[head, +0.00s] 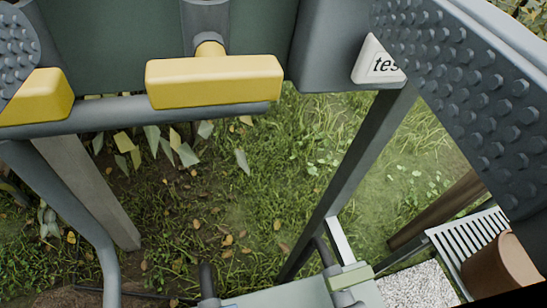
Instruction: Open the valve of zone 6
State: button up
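A yellow bar handle (214,82), likely a valve handle, sits on a short yellow stem under a grey fitting at the top centre. It lies nearly level across the picture. A second yellow handle (40,96) shows at the left edge, partly covered by a studded pad. My gripper (235,68) is open, its studded pads wide apart at the upper left and right. The centre handle appears between the pads with visible room on both sides. I cannot tell its depth relative to the pads. No zone number is readable, so I cannot tell which handle is zone 6.
A grey horizontal pipe (150,113) runs below the handles and bends down at the left. A grey box (325,50) with a white triangular label, partly covered, stands right of centre. Posts (352,175) reach the grass. A slatted white piece (470,238) and brown pot (500,265) lie lower right.

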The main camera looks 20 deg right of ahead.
aim_at(219, 95)
jog(key=s+d+f+y+p, duration=0.2)
jog(key=s+f+y, duration=0.1)
jog(key=s+f, duration=0.3)
jog(key=w, duration=0.5)
jog(key=w+p, duration=0.1)
jog(key=w, duration=0.3)
jog(key=w+a+f+p, duration=0.1)
jog(key=w, duration=0.4)
jog(key=shift+w+a, duration=0.1)
jog(key=shift+w, duration=0.25)
